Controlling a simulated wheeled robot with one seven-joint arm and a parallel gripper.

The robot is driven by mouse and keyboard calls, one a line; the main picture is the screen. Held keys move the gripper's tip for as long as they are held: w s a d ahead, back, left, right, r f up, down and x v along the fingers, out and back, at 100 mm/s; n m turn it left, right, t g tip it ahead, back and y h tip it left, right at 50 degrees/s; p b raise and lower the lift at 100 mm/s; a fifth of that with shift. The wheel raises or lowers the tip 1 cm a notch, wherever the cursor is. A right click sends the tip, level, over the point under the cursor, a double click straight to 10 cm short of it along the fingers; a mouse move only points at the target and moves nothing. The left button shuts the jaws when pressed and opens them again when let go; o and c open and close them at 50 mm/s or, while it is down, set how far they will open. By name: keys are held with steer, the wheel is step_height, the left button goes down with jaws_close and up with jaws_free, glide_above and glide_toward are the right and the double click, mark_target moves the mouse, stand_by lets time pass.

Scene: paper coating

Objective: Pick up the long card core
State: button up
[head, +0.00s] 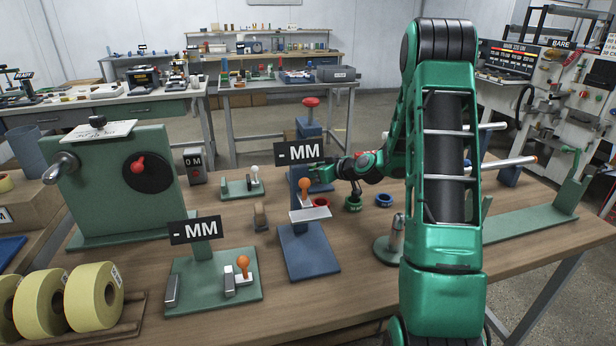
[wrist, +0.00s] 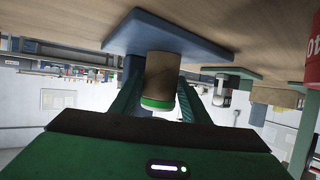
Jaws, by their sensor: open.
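A brown cylinder with a green band at one end, which looks like a card core (wrist: 162,78), stands on a blue base plate (wrist: 185,36) in the wrist view, where the scene appears upside down. My gripper (wrist: 158,92) is open, with its green fingers on either side of the core. I cannot tell whether they touch it. In the head view my gripper (head: 322,171) is by the blue stand with the "- MM" sign, and the core between its fingers cannot be made out.
A blue gauge stand (head: 308,252) with an orange knob is in front of my gripper. A green gauge (head: 213,282) stands nearer. Red (head: 320,203), green (head: 353,204) and blue (head: 385,200) rings lie close by. Yellow rolls (head: 94,296) are front left.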

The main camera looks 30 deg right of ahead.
steer(key=c, duration=0.8)
